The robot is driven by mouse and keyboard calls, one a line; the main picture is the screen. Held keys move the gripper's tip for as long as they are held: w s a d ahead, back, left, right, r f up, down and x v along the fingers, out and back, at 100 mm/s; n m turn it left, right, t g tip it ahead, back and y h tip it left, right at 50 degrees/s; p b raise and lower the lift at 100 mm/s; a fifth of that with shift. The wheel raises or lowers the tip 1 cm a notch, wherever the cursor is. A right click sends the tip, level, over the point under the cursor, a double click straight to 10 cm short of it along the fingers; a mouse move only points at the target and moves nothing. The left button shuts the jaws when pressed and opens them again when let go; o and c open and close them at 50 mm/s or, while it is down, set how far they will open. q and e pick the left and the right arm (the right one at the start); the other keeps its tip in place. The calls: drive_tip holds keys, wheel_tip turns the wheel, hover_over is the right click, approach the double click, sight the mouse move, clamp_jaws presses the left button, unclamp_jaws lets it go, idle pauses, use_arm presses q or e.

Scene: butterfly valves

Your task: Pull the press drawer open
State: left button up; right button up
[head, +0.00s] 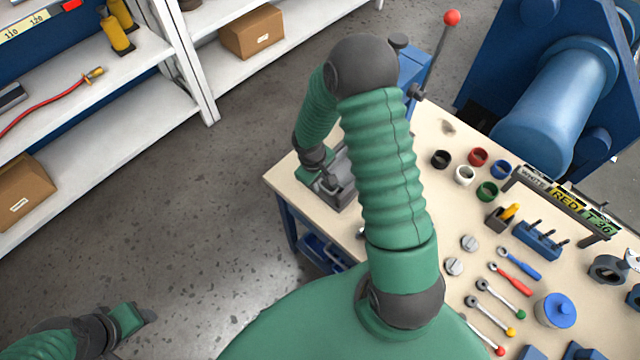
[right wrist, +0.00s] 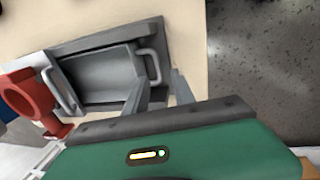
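The press drawer is a shallow grey tray (right wrist: 95,75) with a pale bar handle (right wrist: 152,66) on its right end in the right wrist view. In the head view the press's blue body (head: 412,68) is partly hidden by my right arm. My right gripper (right wrist: 158,72) is open, with one finger on each side of the handle bar in the picture; I cannot tell whether they touch it. In the head view the right gripper (head: 326,184) is over the grey drawer unit at the table's left corner. My left gripper (head: 148,315) is low at the left, over the floor; its fingers are unclear.
The press lever has a red knob (head: 452,17). A red part (right wrist: 25,95) stands beside the drawer. The wooden tabletop (head: 435,125) holds coloured rings, wrenches and a blue rack (head: 538,240). White shelves (head: 110,95) stand at left. Open floor (head: 190,200) lies between shelves and table.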

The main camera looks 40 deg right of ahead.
sight(322, 188)
drive_tip(key=shift+s+d+f, duration=0.1)
drive_tip(key=shift+d+f, duration=0.1)
drive_tip(key=shift+f, duration=0.45)
drive_tip(key=shift+d+f, duration=0.2)
drive_tip(key=shift+f, duration=0.4)
drive_tip(key=shift+w+d+f, duration=0.1)
drive_tip(key=shift+w+f, duration=0.1)
drive_tip(key=shift+f, duration=0.1)
drive_tip(key=shift+c, duration=0.4)
drive_tip(key=shift+s+r, duration=0.1)
clamp_jaws()
drive_tip(key=shift+a, duration=0.2)
